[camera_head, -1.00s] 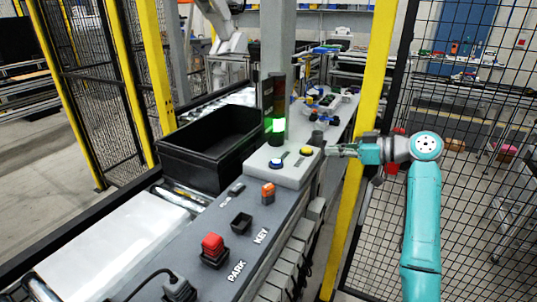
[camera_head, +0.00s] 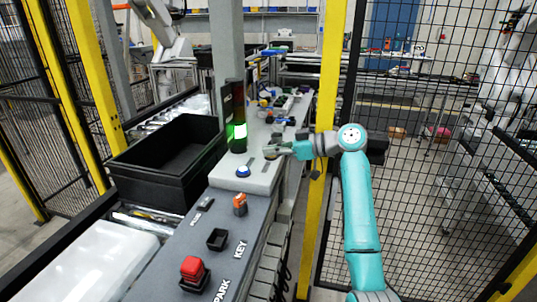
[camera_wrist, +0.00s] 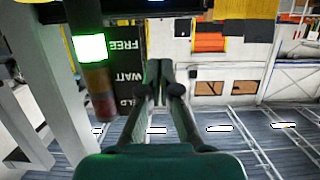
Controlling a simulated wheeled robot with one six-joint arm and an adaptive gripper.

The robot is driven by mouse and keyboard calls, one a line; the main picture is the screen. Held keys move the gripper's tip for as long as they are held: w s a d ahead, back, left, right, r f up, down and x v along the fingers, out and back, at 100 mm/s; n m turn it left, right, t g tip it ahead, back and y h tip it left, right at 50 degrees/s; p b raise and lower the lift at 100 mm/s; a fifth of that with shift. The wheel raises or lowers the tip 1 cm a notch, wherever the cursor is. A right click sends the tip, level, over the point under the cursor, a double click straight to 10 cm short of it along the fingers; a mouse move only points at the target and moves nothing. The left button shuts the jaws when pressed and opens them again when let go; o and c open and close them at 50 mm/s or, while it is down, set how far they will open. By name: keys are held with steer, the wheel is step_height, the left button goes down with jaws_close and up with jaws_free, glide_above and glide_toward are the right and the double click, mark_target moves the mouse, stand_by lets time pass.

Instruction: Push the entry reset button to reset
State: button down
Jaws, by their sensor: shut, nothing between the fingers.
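A pale grey button box (camera_head: 225,178) stands on the console. Its blue-and-white button (camera_head: 243,171) is in clear view. The spot where the yellow button was visible is now covered by my gripper (camera_head: 270,152), whose tips are over that side of the box. I cannot tell whether they touch it. The entry reset label is not readable, so I cannot tell which button it names. In the wrist view my gripper (camera_wrist: 159,68) has its two fingers together with nothing between them, and no button shows there.
A signal tower with a lit green lamp (camera_head: 238,131) rises behind the box, close to my gripper; the lamp also shows in the wrist view (camera_wrist: 90,47). A black crate (camera_head: 150,185) is left. A red button (camera_head: 194,269) and orange switch (camera_head: 240,204) are in front. A yellow post (camera_head: 327,120) is right.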

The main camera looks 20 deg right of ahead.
glide_above(249, 173)
steer(key=shift+w+a+f, duration=0.1)
steer(key=shift+w+f, duration=0.05)
steer(key=shift+f, duration=0.4)
steer(key=shift+w+a+f, duration=0.1)
steer(key=shift+f, duration=0.4)
steer(key=f, duration=0.2)
steer(key=shift+s+d+f, duration=0.1)
steer(key=shift+d+f, duration=0.15)
steer(key=shift+f, duration=0.75)
